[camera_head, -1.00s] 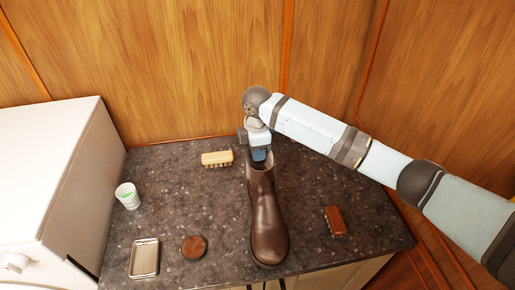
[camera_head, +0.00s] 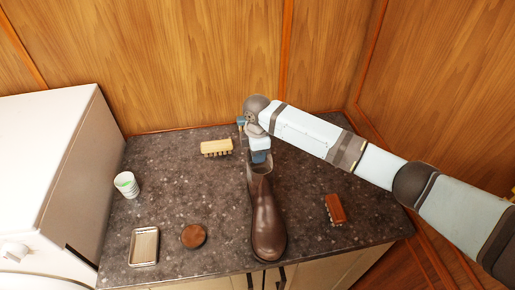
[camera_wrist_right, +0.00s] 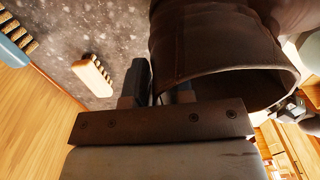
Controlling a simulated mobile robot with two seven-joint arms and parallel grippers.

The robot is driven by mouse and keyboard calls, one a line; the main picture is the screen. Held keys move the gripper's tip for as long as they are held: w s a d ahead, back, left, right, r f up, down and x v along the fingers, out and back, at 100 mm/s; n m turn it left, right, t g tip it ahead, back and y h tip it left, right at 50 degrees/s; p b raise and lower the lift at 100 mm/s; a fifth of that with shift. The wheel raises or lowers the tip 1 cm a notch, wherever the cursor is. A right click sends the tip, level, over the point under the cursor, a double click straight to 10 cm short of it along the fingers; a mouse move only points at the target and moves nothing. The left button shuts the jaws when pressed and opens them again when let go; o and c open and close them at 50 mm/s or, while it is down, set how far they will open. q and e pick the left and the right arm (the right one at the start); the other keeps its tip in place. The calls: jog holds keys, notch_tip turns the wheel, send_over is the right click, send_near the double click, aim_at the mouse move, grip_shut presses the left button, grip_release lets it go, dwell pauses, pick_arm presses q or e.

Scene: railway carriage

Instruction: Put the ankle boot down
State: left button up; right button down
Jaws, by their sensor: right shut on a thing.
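The dark brown ankle boot (camera_head: 268,225) is upright over the middle of the counter, with its toe towards the front edge. I cannot tell whether its sole touches the counter. My right gripper (camera_head: 260,157) is shut on the back rim of the boot's shaft. In the right wrist view, the boot's shaft and opening (camera_wrist_right: 225,50) fill the upper right, and the gripper fingers (camera_wrist_right: 160,90) are at the rim. My left gripper is not in view.
The dark speckled counter (camera_head: 190,195) holds a pale brush (camera_head: 216,147), a brown brush (camera_head: 335,208), a round brown tin (camera_head: 193,236), a metal tray (camera_head: 133,246) and a cup (camera_head: 126,185). A white appliance (camera_head: 45,150) stands at left. Free counter lies either side of the boot.

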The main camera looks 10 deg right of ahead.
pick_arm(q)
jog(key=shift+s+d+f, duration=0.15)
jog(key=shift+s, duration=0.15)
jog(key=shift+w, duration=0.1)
pick_arm(e)
jog(key=shift+f, duration=0.15)
jog(key=shift+f, duration=0.1)
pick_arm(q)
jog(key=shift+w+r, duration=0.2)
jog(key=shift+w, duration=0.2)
pick_arm(e)
jog(key=c, duration=0.9)
grip_release()
notch_tip(320, 180, up, 13)
jog(key=shift+f+b, duration=0.15)
jog(key=shift+b, duration=1.1)
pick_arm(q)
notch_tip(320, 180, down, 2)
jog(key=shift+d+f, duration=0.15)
pick_arm(e)
jog(key=shift+r, duration=0.6)
